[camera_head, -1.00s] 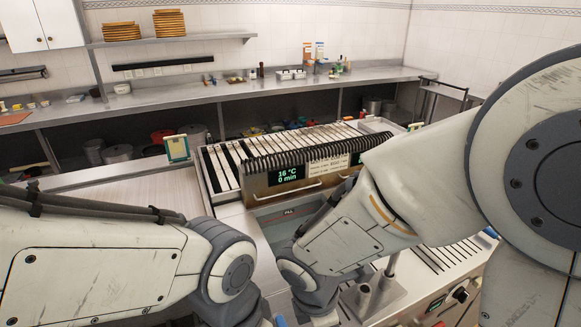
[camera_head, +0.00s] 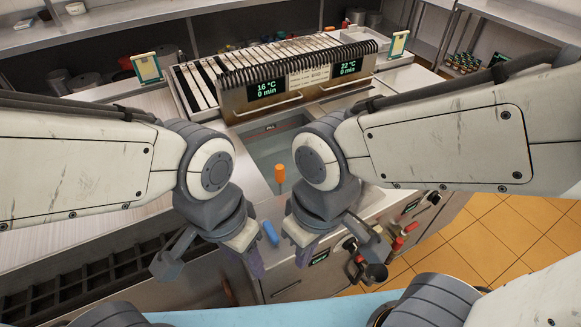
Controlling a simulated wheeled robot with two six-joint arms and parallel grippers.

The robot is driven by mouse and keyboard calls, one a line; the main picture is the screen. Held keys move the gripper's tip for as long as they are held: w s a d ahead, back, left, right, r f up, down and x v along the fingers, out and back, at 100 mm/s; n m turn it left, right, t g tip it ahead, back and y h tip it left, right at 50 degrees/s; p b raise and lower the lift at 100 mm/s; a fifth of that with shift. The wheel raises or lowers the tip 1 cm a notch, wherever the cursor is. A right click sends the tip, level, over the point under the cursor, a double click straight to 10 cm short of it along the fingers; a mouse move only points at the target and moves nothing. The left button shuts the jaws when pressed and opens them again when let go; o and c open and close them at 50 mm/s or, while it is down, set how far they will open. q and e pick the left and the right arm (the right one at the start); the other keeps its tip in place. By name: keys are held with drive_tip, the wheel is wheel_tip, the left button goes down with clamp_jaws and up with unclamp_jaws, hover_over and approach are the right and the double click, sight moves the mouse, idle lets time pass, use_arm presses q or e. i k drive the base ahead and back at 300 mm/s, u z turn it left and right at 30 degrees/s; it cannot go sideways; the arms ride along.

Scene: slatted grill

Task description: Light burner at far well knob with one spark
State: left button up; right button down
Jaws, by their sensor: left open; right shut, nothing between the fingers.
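The front panel of the unit carries several dark and red knobs, among them a red one (camera_head: 398,243) beside my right gripper and a dark one (camera_head: 433,198) further right. Which is the far well knob I cannot tell, and no spark tool is clearly visible. My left gripper (camera_head: 254,262) points down over the front edge, open and empty. My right gripper (camera_head: 304,254) points down just right of it, shut and empty, left of the knobs. An orange handle (camera_head: 280,174) stands upright at the basin, and a blue handle (camera_head: 270,233) shows between the grippers.
The slatted grill (camera_head: 300,52) stands behind, with displays reading 16 °C (camera_head: 266,89) and 22 °C (camera_head: 347,68), both 0 min. A recessed basin (camera_head: 265,150) lies in front of it. Framed cards (camera_head: 147,68) and (camera_head: 398,44) flank the grill. Orange tiled floor (camera_head: 500,235) is open at right.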

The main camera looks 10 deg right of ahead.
sight(350, 245)
drive_tip(key=z, duration=1)
drive_tip(key=k, duration=1.3)
drive_tip(key=z, duration=0.9)
drive_tip(key=i, duration=0.6)
drive_tip(key=u, duration=0.55)
drive_tip(key=i, duration=0.65)
drive_tip(key=u, duration=0.35)
